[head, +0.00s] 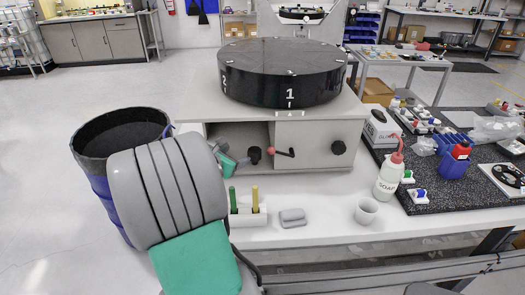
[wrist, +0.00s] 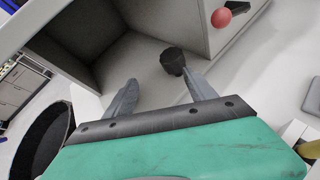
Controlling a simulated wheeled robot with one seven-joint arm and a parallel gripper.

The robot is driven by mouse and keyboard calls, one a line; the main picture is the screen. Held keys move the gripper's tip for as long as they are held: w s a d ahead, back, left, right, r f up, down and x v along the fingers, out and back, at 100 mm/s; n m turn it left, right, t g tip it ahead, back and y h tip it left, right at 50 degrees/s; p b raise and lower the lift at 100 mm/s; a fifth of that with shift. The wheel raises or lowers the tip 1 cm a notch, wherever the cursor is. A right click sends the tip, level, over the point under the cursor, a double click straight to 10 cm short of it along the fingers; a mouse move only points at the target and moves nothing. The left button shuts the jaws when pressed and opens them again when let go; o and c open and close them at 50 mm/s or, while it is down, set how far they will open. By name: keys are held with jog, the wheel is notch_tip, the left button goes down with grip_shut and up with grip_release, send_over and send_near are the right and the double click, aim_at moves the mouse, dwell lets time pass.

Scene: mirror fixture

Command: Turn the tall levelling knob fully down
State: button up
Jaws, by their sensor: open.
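A black knob (head: 254,155) stands in the open bay of the white cabinet; I take it to be the tall levelling knob. In the wrist view the knob (wrist: 173,61) shows ahead of my gripper (wrist: 161,80), closer to the right finger and partly overlapping it in the picture. My gripper also shows in the head view (head: 228,160), at the bay's left side, partly hidden by my arm. Its fingers are apart with nothing held. I cannot tell whether the right finger touches the knob.
A red-ball lever (head: 272,150) is right of the knob. A second black knob (head: 338,147) is on the cabinet front. A black round platter (head: 283,80) sits above. A pen holder (head: 247,217), grey block (head: 292,217), white cup (head: 367,211) and wash bottle (head: 390,177) stand in front.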

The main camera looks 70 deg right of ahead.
aim_at(254, 151)
jog(key=s+d+f, duration=0.1)
jog(key=d, duration=0.2)
jog(key=s+d+f+n, duration=0.1)
jog(key=d, duration=0.2)
jog(key=s+d+f+n+g, duration=0.1)
jog(key=d, duration=0.2)
jog(key=shift+f+h+p, duration=0.2)
jog(key=shift+h+p, duration=0.1)
jog(key=shift+p, duration=0.05)
jog(key=c, duration=1.4)
